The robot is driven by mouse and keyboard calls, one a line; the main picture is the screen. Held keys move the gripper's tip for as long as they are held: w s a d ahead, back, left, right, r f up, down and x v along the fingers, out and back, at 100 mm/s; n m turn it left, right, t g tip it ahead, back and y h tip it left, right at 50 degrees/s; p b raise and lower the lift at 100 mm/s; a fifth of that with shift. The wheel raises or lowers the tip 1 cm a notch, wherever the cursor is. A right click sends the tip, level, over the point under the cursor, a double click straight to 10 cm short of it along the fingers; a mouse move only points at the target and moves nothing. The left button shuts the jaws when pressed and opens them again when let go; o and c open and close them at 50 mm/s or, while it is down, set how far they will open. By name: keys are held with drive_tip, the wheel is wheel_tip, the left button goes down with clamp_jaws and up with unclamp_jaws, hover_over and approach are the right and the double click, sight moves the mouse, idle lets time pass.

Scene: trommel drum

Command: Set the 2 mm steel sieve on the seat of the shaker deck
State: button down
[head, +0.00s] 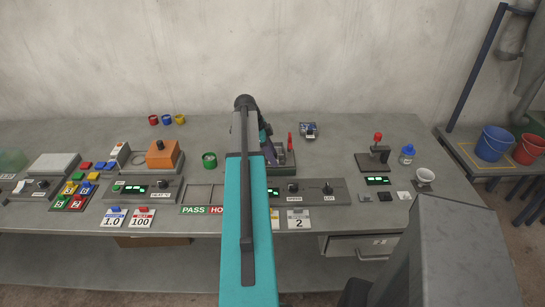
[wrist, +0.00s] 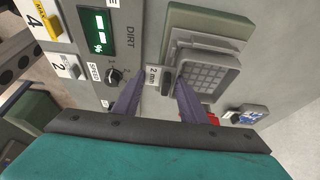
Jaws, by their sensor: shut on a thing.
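The 2 mm steel sieve (wrist: 208,74) is a grey square frame with a mesh face and a tab marked "2 mm" in the wrist view. My gripper (wrist: 157,80) is shut on its tab end, with one purple finger on each side. The sieve is over the shaker deck (wrist: 205,20), a green base with grey parts. I cannot tell whether it touches the seat. In the head view the deck's green edge (head: 288,166) shows to the right of my arm, which hides most of the sieve and seat.
A control panel (head: 310,191) with knobs stands in front of the deck. A red lever (head: 290,141) rises beside it, and a small blue-topped device (head: 309,130) lies behind. A green cup (head: 209,160) stands to the left. The bench between the deck and the red-knobbed stand (head: 376,154) is clear.

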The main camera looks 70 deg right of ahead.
idle(0.4)
drive_tip(key=shift+c, duration=2.3)
unclamp_jaws()
drive_tip(key=shift+r, duration=0.1)
drive_tip(key=shift+r+p, duration=1.45)
drive_tip(key=shift+r, duration=1.95)
